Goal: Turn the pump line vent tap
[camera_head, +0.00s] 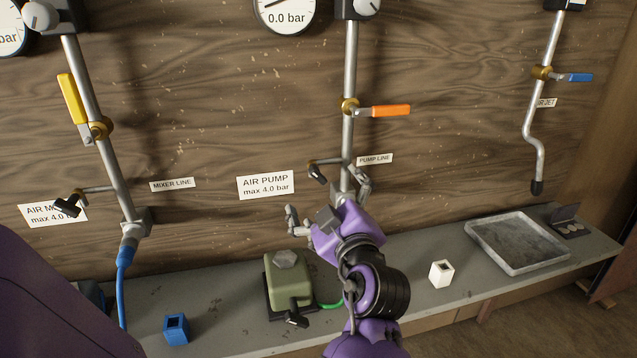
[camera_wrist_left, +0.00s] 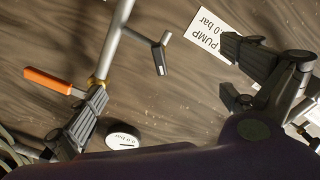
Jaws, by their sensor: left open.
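The pump line vent tap (camera_head: 316,171) is a small dark tap on a short side branch of the vertical pump line pipe (camera_head: 349,140), beside the PUMP LINE label (camera_head: 375,159). It also shows in the left wrist view (camera_wrist_left: 160,57), hanging off its branch. My left gripper (camera_head: 326,198) is open and empty, just below and in front of the tap, its fingers spread to either side. In the left wrist view (camera_wrist_left: 168,82) the tap lies beyond the gap between the fingers, apart from both. My right gripper is not in view.
An orange lever valve (camera_head: 385,111) sits on the same pipe above the tap. The green air pump (camera_head: 288,285) stands on the bench below left. A white block (camera_head: 441,273) and a grey tray (camera_head: 517,265) lie right. The mixer line pipe (camera_head: 100,140) is at left.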

